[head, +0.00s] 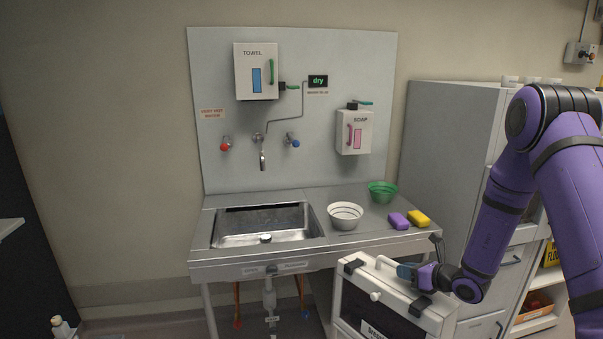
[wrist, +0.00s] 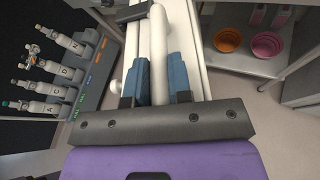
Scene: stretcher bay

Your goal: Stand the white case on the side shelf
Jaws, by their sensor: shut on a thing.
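The white case (head: 350,300) has a dark front panel, dark latches, a label and a white top handle (head: 386,265). It is upright in front of the sink counter's right part in the head view; its bottom is out of frame, so I cannot tell what is under it. My gripper (head: 405,271) is shut on the handle. In the wrist view, the blue fingers of my gripper (wrist: 155,82) are on both sides of the white handle (wrist: 158,50), with the case (wrist: 186,40) beyond. I cannot tell which surface is the side shelf; a pale ledge (head: 10,228) shows at the left edge.
The sink counter (head: 350,240) holds a white bowl (head: 345,215), a green bowl (head: 382,192) and two sponges (head: 408,220). A grey cabinet (head: 440,140) stands at right. The wrist view shows a bottle rack (wrist: 85,75) at left and a shelf with bowls (wrist: 255,65) at right.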

